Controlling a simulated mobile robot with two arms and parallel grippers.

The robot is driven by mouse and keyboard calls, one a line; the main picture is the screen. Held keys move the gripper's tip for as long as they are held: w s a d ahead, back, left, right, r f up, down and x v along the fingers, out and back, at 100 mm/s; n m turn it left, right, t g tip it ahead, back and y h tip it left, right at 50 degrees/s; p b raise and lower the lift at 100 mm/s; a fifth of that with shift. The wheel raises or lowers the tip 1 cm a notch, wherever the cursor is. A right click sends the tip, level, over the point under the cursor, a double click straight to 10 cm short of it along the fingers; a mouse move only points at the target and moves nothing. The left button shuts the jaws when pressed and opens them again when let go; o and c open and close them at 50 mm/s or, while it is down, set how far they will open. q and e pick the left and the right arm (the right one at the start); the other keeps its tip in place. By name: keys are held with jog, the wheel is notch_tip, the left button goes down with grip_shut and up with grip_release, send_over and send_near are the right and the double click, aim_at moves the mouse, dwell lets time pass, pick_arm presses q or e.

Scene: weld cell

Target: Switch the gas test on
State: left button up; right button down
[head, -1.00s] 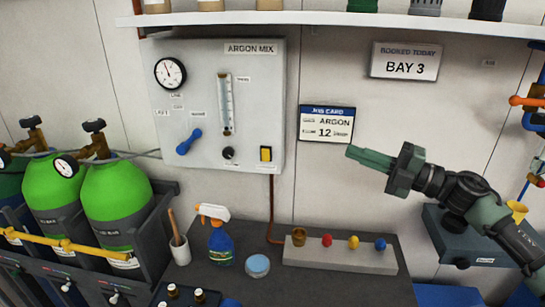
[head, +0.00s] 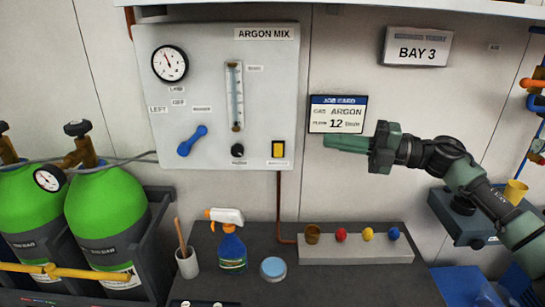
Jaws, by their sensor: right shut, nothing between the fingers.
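The argon mix panel (head: 215,100) is on the wall at the upper left of the head view. A yellow rocker switch (head: 278,149) in a dark frame sits at its lower right; a small label below it is too small to read. The panel also carries a round gauge (head: 170,63), a flow tube (head: 235,95), a blue lever (head: 192,141) and a black knob (head: 237,150). My right gripper (head: 326,143) is shut and empty, pointing left, to the right of the switch and apart from it in the picture. My left gripper is not in view.
A job card (head: 338,114) hangs just above the right gripper's tip. Below, the bench (head: 330,285) holds a spray bottle (head: 232,248), a round tin (head: 273,269) and a grey block (head: 355,254) with coloured knobs. Green gas cylinders (head: 107,205) stand at the left.

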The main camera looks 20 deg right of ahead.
aim_at(278, 151)
notch_tip(278, 151, down, 7)
jog(key=b, duration=0.6)
jog(key=shift+w+a, duration=0.15)
jog(key=shift+a, duration=0.05)
jog(key=w+a+p, duration=0.5)
jog(key=w+a, duration=0.2)
jog(key=w, duration=0.1)
jog(key=shift+w+a+r, duration=0.3)
jog(key=shift+w+r, duration=0.1)
